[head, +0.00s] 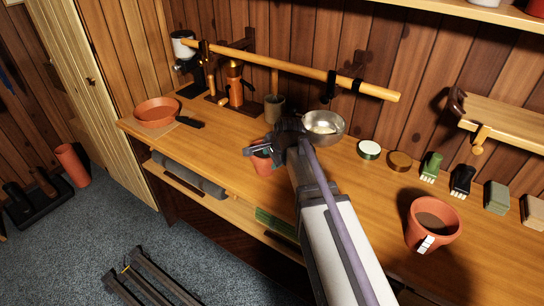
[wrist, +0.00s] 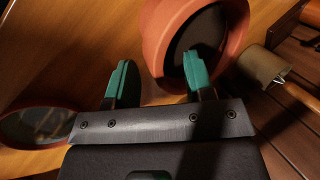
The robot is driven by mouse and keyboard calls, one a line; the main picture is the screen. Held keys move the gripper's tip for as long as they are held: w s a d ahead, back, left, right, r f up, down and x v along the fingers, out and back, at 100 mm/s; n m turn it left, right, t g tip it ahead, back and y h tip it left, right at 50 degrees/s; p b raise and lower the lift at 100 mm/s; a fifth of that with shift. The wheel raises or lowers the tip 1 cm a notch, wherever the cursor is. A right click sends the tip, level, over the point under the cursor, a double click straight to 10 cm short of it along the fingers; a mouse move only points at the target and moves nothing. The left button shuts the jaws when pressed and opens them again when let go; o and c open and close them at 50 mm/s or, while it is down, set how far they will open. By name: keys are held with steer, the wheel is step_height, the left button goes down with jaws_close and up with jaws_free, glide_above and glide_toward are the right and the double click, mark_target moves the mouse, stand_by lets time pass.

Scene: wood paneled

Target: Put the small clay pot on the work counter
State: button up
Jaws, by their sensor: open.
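The small clay pot (head: 263,166) is terracotta with dark contents. It is at the middle of the wooden work counter (head: 222,140), partly hidden by my gripper (head: 268,147). In the wrist view the pot (wrist: 157,38) is close up beyond the fingers. My gripper (wrist: 158,78) is open, with two green fingertips. The right fingertip overlaps the pot's dark opening and the left one is outside the pot, so the near rim lies between them. I cannot tell whether either finger touches the pot.
A larger clay pot (head: 433,225) with a white tag stands at the right. A terracotta dish (head: 156,112) is at the left, and a metal bowl (head: 324,128) stands behind my gripper. Small tins and brushes line the back right. A wooden pole (head: 300,70) hangs above the counter.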

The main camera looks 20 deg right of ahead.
steer(key=p+v, duration=0.8)
steer(key=v, duration=0.3)
steer(key=s+a+f+n+g, duration=0.1)
steer(key=s+a+n+g, duration=0.1)
steer(key=s+n, duration=0.5)
steer(key=s+a+f+n+g+h+b, duration=0.1)
steer(key=s+a+f+n+g, duration=0.1)
steer(key=s+n, duration=0.5)
steer(key=shift+s+a+f+n+g, duration=0.2)
steer(key=shift+s+n+g, duration=0.2)
steer(key=shift+g, duration=0.2)
steer(key=shift+c, duration=0.4)
